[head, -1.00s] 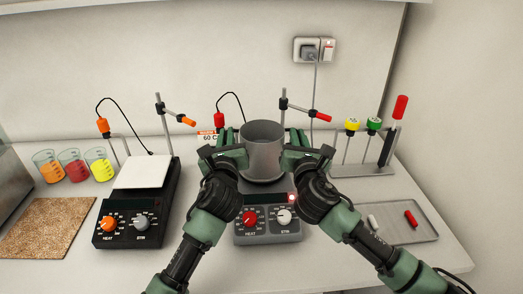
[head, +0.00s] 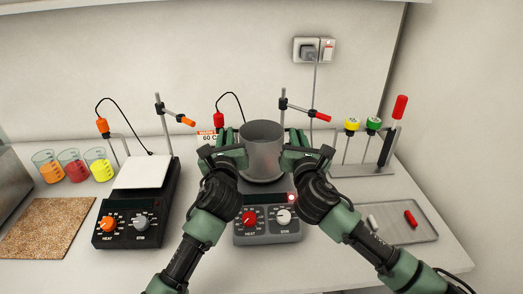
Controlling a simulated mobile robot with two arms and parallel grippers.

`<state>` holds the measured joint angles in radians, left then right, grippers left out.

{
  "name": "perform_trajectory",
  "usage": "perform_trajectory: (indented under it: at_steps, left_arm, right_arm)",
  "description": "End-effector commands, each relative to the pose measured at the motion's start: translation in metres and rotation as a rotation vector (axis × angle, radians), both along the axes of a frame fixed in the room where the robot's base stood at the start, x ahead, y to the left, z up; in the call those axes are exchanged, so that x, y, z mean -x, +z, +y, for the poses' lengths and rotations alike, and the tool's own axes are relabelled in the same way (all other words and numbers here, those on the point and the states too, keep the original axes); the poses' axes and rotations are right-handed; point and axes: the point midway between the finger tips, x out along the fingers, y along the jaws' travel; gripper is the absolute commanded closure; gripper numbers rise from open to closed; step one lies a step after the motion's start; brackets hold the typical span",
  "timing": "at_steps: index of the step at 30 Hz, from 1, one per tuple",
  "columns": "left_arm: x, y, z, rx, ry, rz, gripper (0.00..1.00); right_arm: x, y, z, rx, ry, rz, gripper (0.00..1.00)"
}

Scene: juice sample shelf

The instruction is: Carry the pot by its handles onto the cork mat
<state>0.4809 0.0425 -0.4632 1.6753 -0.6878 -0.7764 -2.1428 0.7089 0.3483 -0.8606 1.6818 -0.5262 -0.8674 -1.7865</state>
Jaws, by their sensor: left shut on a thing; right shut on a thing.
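A grey metal pot (head: 262,155) stands upright over the right hotplate (head: 267,228), whose red light is on. I cannot tell whether the pot touches the plate. My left gripper (head: 234,150) is shut at the pot's left side and my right gripper (head: 292,152) is shut at its right side, at the handles. The handles themselves are hidden by the grippers. The brown cork mat (head: 46,229) lies bare at the front left of the bench.
A left hotplate (head: 143,173) with a white top stands between the mat and the pot. Beakers of orange, red and yellow liquid (head: 72,164) stand behind the mat. Clamp stands rise behind both hotplates. A tray (head: 398,224) and a tool rack (head: 362,168) are at right.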

Motion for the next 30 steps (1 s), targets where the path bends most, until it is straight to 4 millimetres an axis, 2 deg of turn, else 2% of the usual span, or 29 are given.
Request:
perform_trajectory:
  at_steps: [17, 23, 30]
  left_arm:
    - [-0.001, 0.004, 0.003, -0.002, 0.007, -0.001, 1.0]
    - [-0.001, 0.016, 0.003, -0.002, 0.007, -0.001, 1.0]
    - [-0.001, 0.039, 0.003, -0.001, 0.007, -0.003, 1.0]
  right_arm:
    - [0.002, 0.003, 0.003, -0.002, 0.009, -0.003, 1.0]
    - [0.002, 0.016, 0.003, -0.002, 0.009, -0.003, 1.0]
    - [0.001, 0.039, 0.003, -0.002, 0.008, -0.004, 1.0]
